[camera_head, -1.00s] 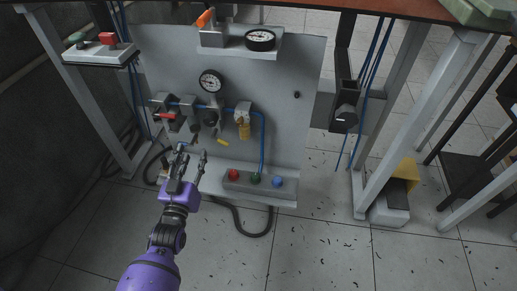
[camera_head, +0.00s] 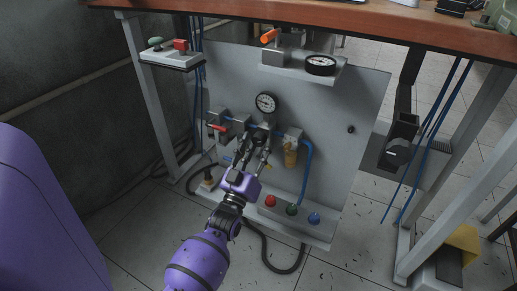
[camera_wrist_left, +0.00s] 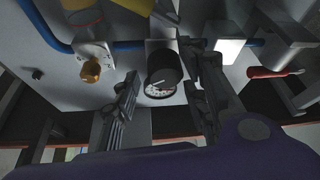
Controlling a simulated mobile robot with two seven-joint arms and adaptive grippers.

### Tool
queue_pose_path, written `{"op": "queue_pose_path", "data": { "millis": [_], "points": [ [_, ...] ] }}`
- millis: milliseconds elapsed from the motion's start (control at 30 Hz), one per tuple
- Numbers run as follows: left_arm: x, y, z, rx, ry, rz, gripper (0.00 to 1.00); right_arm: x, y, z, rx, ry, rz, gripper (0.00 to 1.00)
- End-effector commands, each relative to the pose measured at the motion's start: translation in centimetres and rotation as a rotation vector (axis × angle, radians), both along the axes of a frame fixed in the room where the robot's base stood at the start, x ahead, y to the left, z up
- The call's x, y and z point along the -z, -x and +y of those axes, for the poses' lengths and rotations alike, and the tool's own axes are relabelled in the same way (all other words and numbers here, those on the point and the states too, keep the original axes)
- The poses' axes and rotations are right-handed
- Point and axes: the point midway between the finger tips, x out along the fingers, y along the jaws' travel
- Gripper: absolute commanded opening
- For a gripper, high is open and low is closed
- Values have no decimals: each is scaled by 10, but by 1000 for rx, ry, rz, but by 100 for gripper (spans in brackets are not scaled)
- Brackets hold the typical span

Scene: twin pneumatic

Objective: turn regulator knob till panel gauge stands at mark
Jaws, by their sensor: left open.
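The gauge's needle and mark are too small to read. In the left wrist view the black knob (camera_wrist_left: 163,62) stands in front of part of the gauge face (camera_wrist_left: 158,92). My left gripper (camera_head: 253,152) is open just below the knob, its fingers partly covering that area. In the wrist view its fingers (camera_wrist_left: 160,95) lie either side of the knob and gauge; contact cannot be told. My right gripper is not in view.
Red, green and blue buttons (camera_head: 292,210) are below right. Another gauge (camera_head: 320,65) lies on the upper shelf. Table legs and blue hoses stand either side.

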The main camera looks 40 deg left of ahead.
Motion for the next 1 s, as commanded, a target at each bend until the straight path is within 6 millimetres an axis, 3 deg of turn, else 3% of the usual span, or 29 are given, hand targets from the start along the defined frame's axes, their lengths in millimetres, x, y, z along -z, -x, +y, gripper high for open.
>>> {"op": "queue_pose_path", "data": {
  "millis": [267,600,1000],
  "points": [
    [-1,-2,1,0,-1,1,41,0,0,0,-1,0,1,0],
    [-1,-3,0,1,0,1,2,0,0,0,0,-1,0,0],
    [-2,-3,-3,5,-8,1,1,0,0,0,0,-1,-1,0]
  ]
}}
